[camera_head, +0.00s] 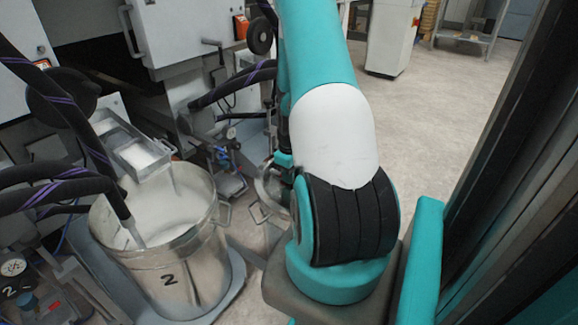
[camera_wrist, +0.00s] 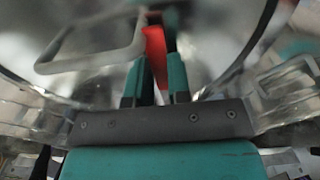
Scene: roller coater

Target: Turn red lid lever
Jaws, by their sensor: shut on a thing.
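The red lid lever (camera_wrist: 155,50) shows in the wrist view as a narrow red strip between the two teal fingers. My gripper (camera_wrist: 157,75) is shut on it, with one finger on each side. The lever stands in front of a round shiny metal surface. In the head view my arm covers the gripper and the lever, so neither can be made out there.
A metal loop handle (camera_wrist: 90,45) is close to my fingers at the left. The floor (camera_head: 440,110) at the upper right is clear.

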